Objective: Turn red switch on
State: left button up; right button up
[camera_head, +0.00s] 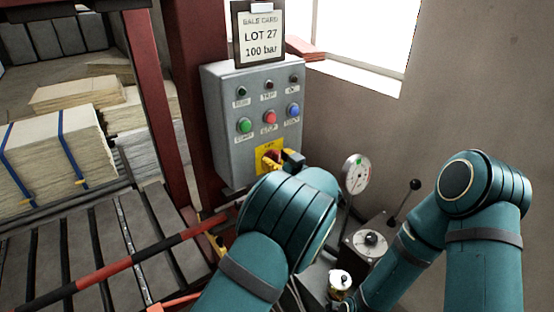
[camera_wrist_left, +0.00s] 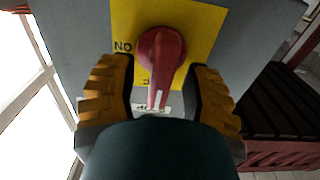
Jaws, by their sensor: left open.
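The red switch is a rotary knob (camera_wrist_left: 162,52) on a yellow plate (camera_wrist_left: 205,25), low on the front of the grey control box (camera_head: 225,110). It also shows in the head view (camera_head: 271,156), partly covered by my left gripper (camera_head: 281,161). In the left wrist view, my left gripper (camera_wrist_left: 158,78) is open, with one yellow finger on each side of the knob's handle. The handle points down the picture between the fingers; whether they touch it I cannot tell. Lettering reading "NO" in this view shows left of the knob. My right gripper is out of view.
A clipboard reading LOT 27 (camera_head: 262,35) stands above the box. Green, red and blue buttons (camera_head: 268,117) sit above the switch. A round gauge (camera_head: 356,174) and a black-knobbed lever (camera_head: 414,186) stand to the right. A red-and-black bar (camera_head: 130,262) crosses at left.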

pick_arm(q)
jog(key=shift+o, duration=0.2)
grip_shut()
